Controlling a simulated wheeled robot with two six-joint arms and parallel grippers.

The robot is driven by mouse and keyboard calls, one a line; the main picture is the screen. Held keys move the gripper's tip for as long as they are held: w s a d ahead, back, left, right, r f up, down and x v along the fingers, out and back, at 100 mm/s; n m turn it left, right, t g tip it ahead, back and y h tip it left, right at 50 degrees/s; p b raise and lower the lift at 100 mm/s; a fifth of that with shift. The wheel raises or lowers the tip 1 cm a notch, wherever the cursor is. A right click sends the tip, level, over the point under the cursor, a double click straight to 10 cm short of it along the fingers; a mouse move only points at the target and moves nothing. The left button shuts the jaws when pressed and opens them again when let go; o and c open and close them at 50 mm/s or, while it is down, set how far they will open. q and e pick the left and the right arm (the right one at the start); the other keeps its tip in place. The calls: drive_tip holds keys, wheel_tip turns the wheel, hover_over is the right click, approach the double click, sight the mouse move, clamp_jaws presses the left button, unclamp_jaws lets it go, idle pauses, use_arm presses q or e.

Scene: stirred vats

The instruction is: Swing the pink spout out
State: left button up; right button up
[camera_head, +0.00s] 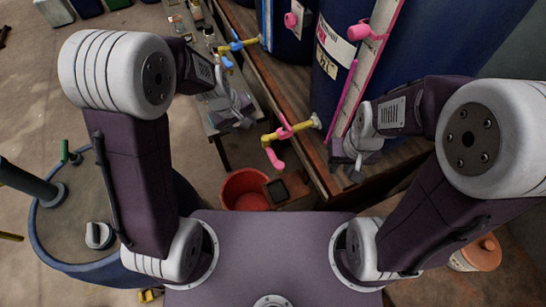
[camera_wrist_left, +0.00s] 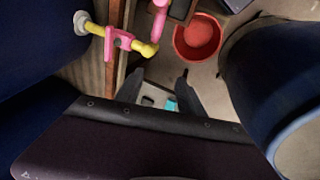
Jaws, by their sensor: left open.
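The pink spout (camera_head: 274,158) hangs from the outer end of a yellow tap (camera_head: 290,132) on the dark blue vat (camera_head: 345,60) at the right. The tap has a pink handle (camera_head: 285,126). In the left wrist view the pink spout (camera_wrist_left: 160,14) shows at the top, beyond the end of the yellow tap (camera_wrist_left: 147,48). My left gripper (camera_wrist_left: 159,86) is open and empty, apart from the spout; in the head view it is left of the tap. My right gripper (camera_head: 348,168) is right of the tap, with its fingers apart and nothing seen between them.
A red bucket (camera_head: 245,190) stands on the floor below the spout. A second yellow tap with a blue handle (camera_head: 237,42) sits farther back. A wooden bench edge (camera_head: 268,80) runs under the vats. A blue drum (camera_head: 60,240) stands at the left.

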use_arm(q)
drive_tip(key=g, duration=0.1)
hover_over(273, 158)
drive_tip(key=w+a, duration=0.2)
drive_tip(key=a, duration=0.1)
drive_tip(key=s+a+x, duration=0.1)
drive_tip(key=x, duration=0.6)
drive_tip(key=shift+m+g, duration=0.5)
drive_tip(key=shift+m, duration=0.1)
drive_tip(key=d+f, duration=0.1)
drive_tip(key=f, duration=0.2)
drive_tip(key=s+d+f+b, duration=0.1)
drive_tip(key=f, duration=0.3)
drive_tip(key=s+f+b, duration=0.1)
drive_tip(key=f, duration=0.3)
drive_tip(key=shift+s+d+f, duration=0.1)
drive_tip(key=shift+d+f, duration=0.05)
drive_tip(key=shift+d, duration=0.25)
clamp_jaws()
